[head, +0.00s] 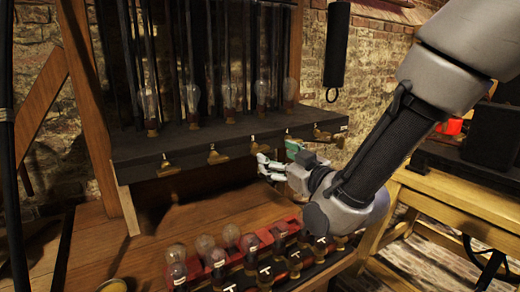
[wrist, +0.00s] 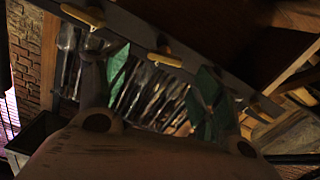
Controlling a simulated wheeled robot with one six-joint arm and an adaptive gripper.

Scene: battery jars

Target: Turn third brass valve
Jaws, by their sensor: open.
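A row of several brass valves runs along the front edge of a dark shelf. The third brass valve from the left (head: 256,147) is in the middle of the row. My gripper (head: 277,160) is open and empty, just below and right of that valve, apart from it as far as I can tell. In the wrist view, the green-padded fingers (wrist: 160,85) stand wide apart. A brass valve (wrist: 165,58) shows beyond the gap between them. Which valve of the row this is, I cannot tell from that view alone.
Glass bulbs (head: 229,97) and dark rods stand on the shelf (head: 150,145) above. Below, a red rack (head: 193,268) holds several bulbs on the wooden bench (head: 120,255). A wooden table (head: 455,200) stands at the right. Open space lies under the shelf.

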